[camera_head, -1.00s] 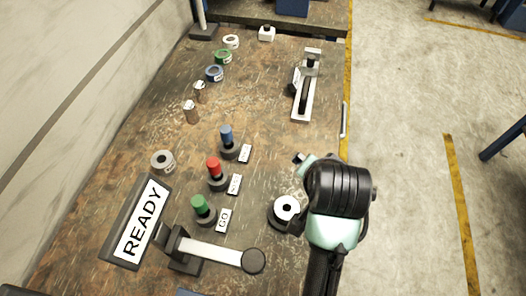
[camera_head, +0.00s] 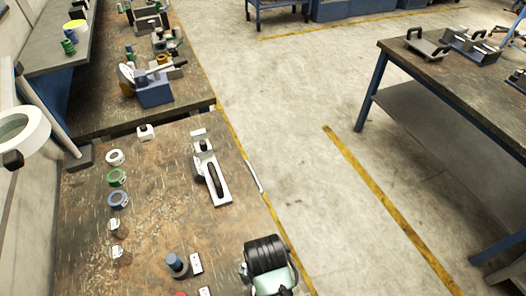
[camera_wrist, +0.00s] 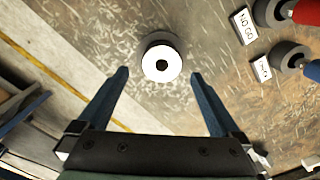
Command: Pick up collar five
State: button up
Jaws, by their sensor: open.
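My gripper (camera_wrist: 159,74) is open and empty in the wrist view. A white disc with a dark centre hole (camera_wrist: 162,54) on a round grey body lies just beyond and between the fingertips, not touching them. In the head view a row of collars stands on the bench at left: a white one (camera_head: 116,157), a green one (camera_head: 117,177) and a blue one (camera_head: 118,200). Their tags are too small to read, so I cannot tell which is collar five. My wrist (camera_head: 268,262) shows at the bottom of the head view; the fingers are hidden there.
A white-based clamp-like fixture (camera_head: 210,170) stands near the bench's right edge. A blue-topped post (camera_head: 175,263) is at the lower part. In the wrist view, a NO GO label (camera_wrist: 244,26) and posts stand at right.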

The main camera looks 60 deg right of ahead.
jog(key=shift+w+f+p, duration=0.15)
jog(key=shift+f+p, duration=0.25)
jog(key=shift+f, duration=2.6)
jog(key=shift+d+r, duration=0.1)
grip_shut()
